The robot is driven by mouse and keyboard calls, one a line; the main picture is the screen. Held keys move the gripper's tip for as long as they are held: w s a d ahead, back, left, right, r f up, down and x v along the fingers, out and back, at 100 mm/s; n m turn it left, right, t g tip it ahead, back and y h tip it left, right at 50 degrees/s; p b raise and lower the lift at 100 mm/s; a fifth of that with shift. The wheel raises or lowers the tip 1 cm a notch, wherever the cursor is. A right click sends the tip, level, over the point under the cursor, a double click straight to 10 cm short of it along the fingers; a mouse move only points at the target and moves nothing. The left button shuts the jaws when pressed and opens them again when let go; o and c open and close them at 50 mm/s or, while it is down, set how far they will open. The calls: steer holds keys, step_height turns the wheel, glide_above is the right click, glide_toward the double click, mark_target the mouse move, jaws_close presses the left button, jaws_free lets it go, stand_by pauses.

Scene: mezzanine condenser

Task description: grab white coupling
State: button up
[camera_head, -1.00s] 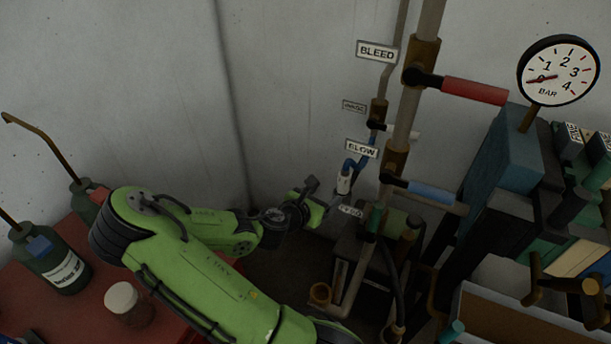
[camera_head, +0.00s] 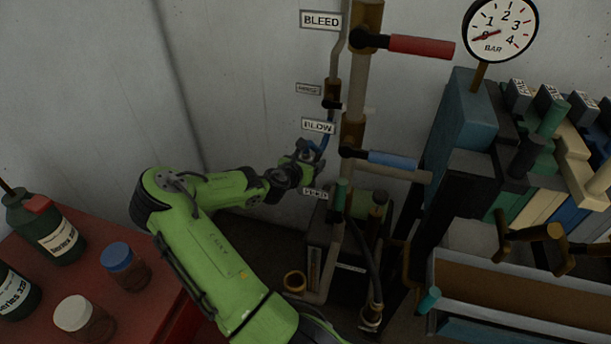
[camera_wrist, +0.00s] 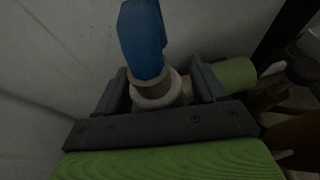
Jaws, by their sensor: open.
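My gripper (camera_wrist: 160,80) is open, with one finger on each side of the coupling. Whether either finger touches it I cannot tell.
A vertical pipe (camera_head: 354,90) stands right of my gripper, with a red-handled valve (camera_head: 421,46) and a blue-handled valve (camera_head: 392,160). A gauge (camera_head: 500,30) is at upper right. A red bench (camera_head: 35,285) holds jars and bottles at left. The wall is close behind.

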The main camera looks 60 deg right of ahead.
steer(key=shift+r, duration=0.15)
steer(key=c, duration=1.3)
